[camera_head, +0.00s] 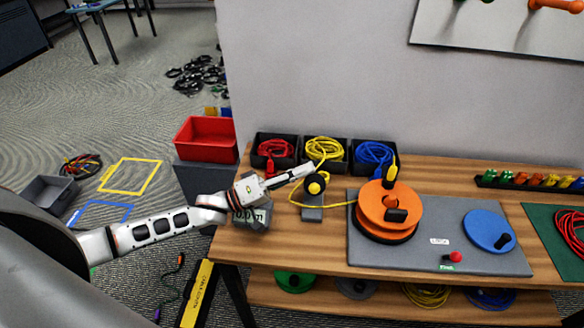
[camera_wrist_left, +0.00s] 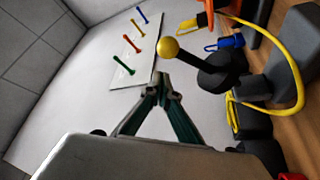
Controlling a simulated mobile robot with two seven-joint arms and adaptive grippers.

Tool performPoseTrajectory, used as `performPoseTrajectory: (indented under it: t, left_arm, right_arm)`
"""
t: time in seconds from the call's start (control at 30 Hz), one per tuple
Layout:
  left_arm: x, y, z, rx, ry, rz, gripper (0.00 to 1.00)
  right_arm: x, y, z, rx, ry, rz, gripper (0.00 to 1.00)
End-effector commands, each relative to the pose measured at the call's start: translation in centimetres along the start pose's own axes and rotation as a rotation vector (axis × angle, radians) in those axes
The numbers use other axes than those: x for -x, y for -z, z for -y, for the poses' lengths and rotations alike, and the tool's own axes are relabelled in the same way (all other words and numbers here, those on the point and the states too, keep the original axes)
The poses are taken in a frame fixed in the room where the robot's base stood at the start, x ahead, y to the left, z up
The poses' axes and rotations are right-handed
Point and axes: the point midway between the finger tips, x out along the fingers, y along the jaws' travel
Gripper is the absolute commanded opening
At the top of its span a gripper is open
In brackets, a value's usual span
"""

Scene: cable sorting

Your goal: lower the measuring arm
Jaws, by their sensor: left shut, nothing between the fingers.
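The measuring device (camera_head: 312,208) stands on the wooden table left of the orange reel. Its arm shows as a black lever (camera_wrist_left: 195,62) with a yellow ball knob (camera_wrist_left: 168,47) in the left wrist view. My left gripper (camera_head: 310,168) is shut and empty, just above the wheel. In the left wrist view its fingertips (camera_wrist_left: 160,88) are close to the knob; I cannot tell whether they touch. My right gripper is not in view.
The orange reel (camera_head: 375,212) and a blue disc (camera_head: 489,230) sit on a grey plate (camera_head: 440,205). Black bins with red, yellow (camera_head: 323,148) and blue cables stand behind. A grey display reading 0.0 m (camera_head: 262,214) is partly behind my arm.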

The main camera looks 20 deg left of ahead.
Motion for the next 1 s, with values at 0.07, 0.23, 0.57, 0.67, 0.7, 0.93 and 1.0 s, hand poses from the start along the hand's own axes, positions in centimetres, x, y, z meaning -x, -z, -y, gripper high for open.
performPoseTrajectory:
  t: [0.07, 0.23, 0.57, 0.67, 0.7, 0.93, 1.0]
  left_arm:
    - [0.4, -1.0, -0.1, 0.002, 0.000, 0.000, 0.00]
    - [0.8, -2.2, -0.1, 0.001, -0.002, 0.000, 0.00]
    - [0.9, -2.5, -0.1, -0.001, -0.002, -0.001, 0.00]
    - [1.0, -2.6, 0.0, 0.000, -0.001, 0.000, 0.00]
    - [1.1, -2.8, 0.1, 0.000, -0.001, 0.000, 0.00]
    - [1.5, -3.6, 0.7, -0.001, -0.003, 0.000, 0.00]
    - [1.5, -3.6, 0.7, -0.001, -0.003, 0.000, 0.00]
  right_arm:
    - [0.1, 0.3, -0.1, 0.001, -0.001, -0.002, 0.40]
    - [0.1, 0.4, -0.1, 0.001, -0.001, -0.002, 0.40]
    - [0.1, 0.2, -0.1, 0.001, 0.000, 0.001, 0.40]
    - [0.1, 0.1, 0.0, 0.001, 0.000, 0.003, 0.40]
    - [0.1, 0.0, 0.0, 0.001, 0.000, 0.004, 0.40]
    - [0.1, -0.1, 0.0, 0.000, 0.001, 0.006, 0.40]
    - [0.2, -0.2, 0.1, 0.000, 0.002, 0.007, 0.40]
